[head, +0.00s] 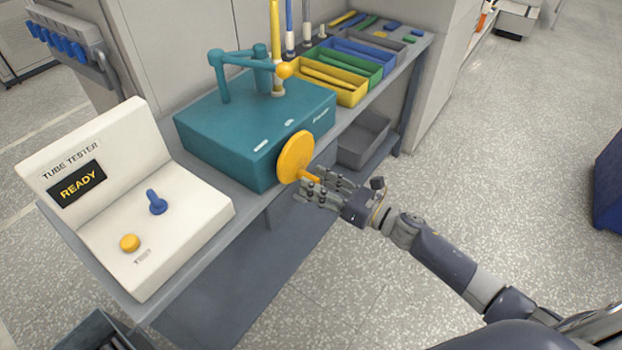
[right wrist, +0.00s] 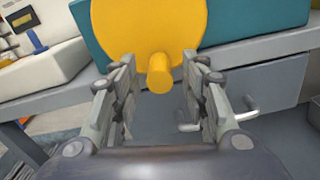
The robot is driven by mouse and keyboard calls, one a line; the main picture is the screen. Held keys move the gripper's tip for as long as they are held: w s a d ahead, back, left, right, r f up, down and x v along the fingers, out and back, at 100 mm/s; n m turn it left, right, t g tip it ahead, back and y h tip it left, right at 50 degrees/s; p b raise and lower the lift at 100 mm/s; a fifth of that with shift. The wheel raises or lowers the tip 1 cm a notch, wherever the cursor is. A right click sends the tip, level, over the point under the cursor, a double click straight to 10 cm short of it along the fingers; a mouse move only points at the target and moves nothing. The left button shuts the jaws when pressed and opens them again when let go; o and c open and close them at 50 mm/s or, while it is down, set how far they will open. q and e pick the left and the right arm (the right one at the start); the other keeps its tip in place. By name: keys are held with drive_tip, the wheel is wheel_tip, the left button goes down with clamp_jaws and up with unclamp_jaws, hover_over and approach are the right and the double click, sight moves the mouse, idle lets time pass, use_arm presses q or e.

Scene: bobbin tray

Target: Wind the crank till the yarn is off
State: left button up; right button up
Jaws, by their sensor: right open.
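The crank is a yellow disc (head: 295,157) with a short yellow handle peg (head: 311,177), on the front face of a teal winding machine (head: 232,125). A yellow tube (head: 275,45) stands upright behind a teal arm with a yellow ball on the machine. I cannot make out yarn on it. My right gripper (head: 306,190) is open at the peg. In the right wrist view the peg (right wrist: 159,74) points toward me between the open fingers (right wrist: 160,100), with gaps on both sides. My left gripper is not in view.
A white tube tester (head: 185,205) reading READY stands left on the grey bench. Yellow, green and blue bins (head: 328,82) line the back right. A grey bin (head: 362,140) sits below the bench top.

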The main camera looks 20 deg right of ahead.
drive_tip(key=shift+x, duration=0.9)
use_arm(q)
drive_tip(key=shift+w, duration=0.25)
use_arm(e)
drive_tip(key=shift+w+a, duration=0.15)
drive_tip(key=shift+w, duration=0.05)
clamp_jaws()
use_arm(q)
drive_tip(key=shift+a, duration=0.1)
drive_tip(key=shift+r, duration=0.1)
use_arm(e)
drive_tip(key=shift+s+a+m, duration=0.15)
drive_tip(key=shift+m, duration=0.15)
